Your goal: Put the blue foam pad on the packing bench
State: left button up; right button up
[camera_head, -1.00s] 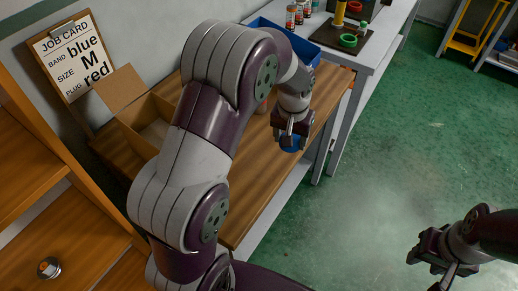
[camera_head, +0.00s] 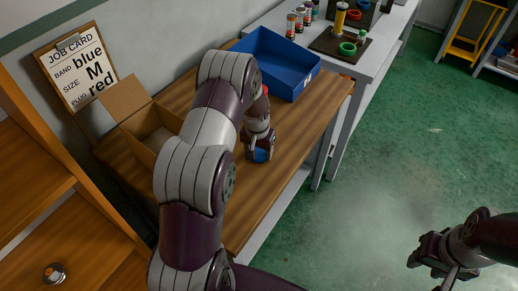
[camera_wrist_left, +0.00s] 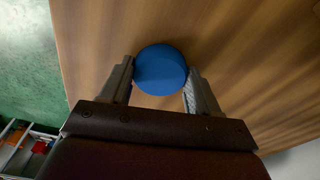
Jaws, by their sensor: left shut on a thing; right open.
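The blue foam pad (camera_head: 262,156) is round and sits between the fingers of my left gripper (camera_head: 259,150), which is shut on it. In the left wrist view the pad (camera_wrist_left: 160,68) lies between both fingertips, with the wood of the bench behind it. The packing bench (camera_head: 293,140) has a brown wooden top, and the pad is over its middle, low down. I cannot tell whether the pad touches the wood. My right gripper (camera_head: 430,256) is open and empty over the green floor at the lower right.
An open cardboard box (camera_head: 135,121) stands on the bench at the left. A blue tray (camera_head: 287,68) is at the bench's far end. A job card (camera_head: 80,66) reads blue, M, red. A grey table (camera_head: 375,68) behind carries cans and rings. Bench top right of the pad is clear.

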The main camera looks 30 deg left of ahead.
aim_at(258, 156)
pick_arm(q)
jog(key=shift+s+f, duration=0.1)
jog(key=shift+f, duration=0.05)
jog(key=o, duration=1)
notch_tip(258, 156, up, 12)
jog(key=s+b, duration=0.1)
jog(key=shift+m, duration=0.8)
jog(key=s+d, duration=0.4)
jog(key=s, duration=0.2)
jog(key=s+d+r, duration=0.1)
jog(key=s+d, duration=0.3)
jog(key=s, duration=0.2)
jog(key=s+d+r, duration=0.1)
jog(key=s+d, duration=0.3)
jog(key=s, duration=0.2)
jog(key=shift+s+r, duration=0.15)
jog(key=shift+s, duration=0.1)
